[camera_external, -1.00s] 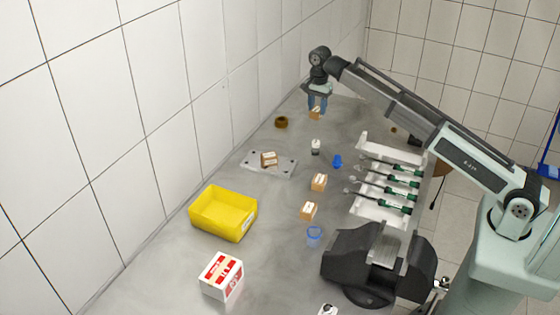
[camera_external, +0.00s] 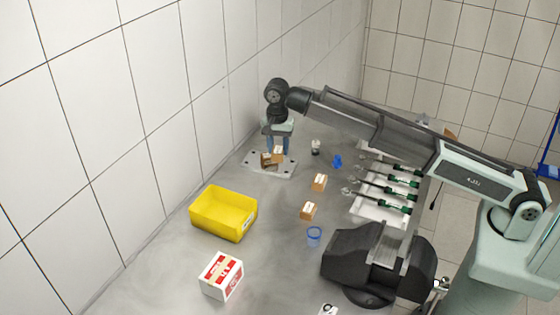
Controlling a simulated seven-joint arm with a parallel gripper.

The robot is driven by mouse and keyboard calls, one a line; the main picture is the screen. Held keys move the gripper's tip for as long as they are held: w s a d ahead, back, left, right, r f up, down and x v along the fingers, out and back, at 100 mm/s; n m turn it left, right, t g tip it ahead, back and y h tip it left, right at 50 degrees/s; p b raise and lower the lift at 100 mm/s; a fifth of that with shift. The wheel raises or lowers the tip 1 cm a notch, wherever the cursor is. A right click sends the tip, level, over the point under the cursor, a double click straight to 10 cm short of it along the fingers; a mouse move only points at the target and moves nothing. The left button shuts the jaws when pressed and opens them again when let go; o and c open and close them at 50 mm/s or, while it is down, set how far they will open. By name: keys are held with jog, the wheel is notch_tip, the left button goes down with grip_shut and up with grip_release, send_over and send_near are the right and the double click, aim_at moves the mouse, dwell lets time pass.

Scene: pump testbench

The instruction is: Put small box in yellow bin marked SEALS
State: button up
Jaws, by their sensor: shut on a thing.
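My gripper (camera_external: 278,147) is shut on a small brown box (camera_external: 278,155) with a pale label. It holds the box above or in front of the grey drilled plate, and the exact height is hard to tell. The yellow bin (camera_external: 224,213) stands open on the bench, below and left of my gripper in the picture. A pale label patch shows on its right side, but its writing is too small to read. No contents are visible in the bin.
Another small box (camera_external: 266,160) sits on the drilled plate (camera_external: 256,168), partly hidden by the held box. Two more boxes (camera_external: 319,182) (camera_external: 308,210) stand right of the bin. A red-and-white carton (camera_external: 221,275) stands in front. A vise (camera_external: 350,262) and tool rack (camera_external: 378,211) occupy the right.

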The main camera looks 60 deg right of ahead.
jog(key=w+a+n, duration=0.1)
jog(key=a+n, duration=0.1)
jog(key=a, duration=2)
jog(key=m, duration=0.5)
send_over(225, 220)
jog(key=shift+w+f, duration=0.1)
jog(key=shift+f, duration=4.25)
jog(key=shift+f, duration=0.2)
jog(key=o, duration=1.1)
jog(key=shift+c, duration=0.2)
notch_tip(225, 220, up, 12)
jog(key=shift+r, duration=0.25)
